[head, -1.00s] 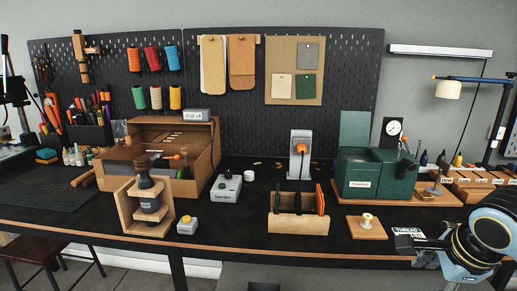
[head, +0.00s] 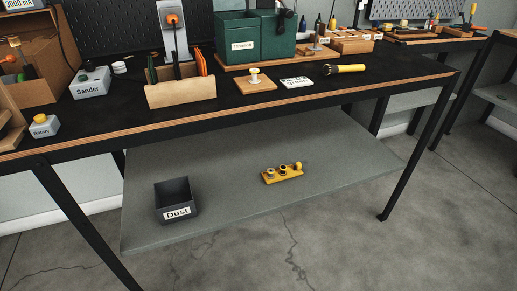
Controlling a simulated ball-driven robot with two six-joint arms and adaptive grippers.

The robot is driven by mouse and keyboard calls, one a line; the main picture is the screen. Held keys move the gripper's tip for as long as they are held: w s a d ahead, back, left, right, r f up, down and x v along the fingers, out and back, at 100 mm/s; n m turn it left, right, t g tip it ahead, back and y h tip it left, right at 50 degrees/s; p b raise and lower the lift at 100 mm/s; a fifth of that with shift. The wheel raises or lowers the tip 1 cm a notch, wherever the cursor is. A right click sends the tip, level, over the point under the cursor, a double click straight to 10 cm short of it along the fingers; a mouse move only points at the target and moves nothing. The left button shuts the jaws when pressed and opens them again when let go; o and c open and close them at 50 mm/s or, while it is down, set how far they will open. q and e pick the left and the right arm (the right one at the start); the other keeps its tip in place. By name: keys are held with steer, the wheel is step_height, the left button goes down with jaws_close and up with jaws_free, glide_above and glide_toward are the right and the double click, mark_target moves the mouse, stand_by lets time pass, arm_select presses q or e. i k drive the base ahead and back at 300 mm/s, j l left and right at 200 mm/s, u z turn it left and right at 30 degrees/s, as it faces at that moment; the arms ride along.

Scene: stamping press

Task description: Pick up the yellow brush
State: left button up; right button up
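A yellow-handled brush (head: 345,69) with a dark round head lies on the black bench top, near its right front part. Its dark head points left, and its handle points right. A small white labelled box or card (head: 297,82) lies just to its left. Neither of my grippers shows in the head view now, so their state cannot be seen.
A wooden block with a knob (head: 256,80), a wooden tool holder (head: 181,92) and a green box (head: 243,37) stand left of the brush. The shelf below holds a dust bin (head: 177,198) and a yellow block (head: 282,174). Bench right of the brush is clear.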

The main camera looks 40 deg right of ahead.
mark_target(330, 69)
steer(key=z, duration=1.75)
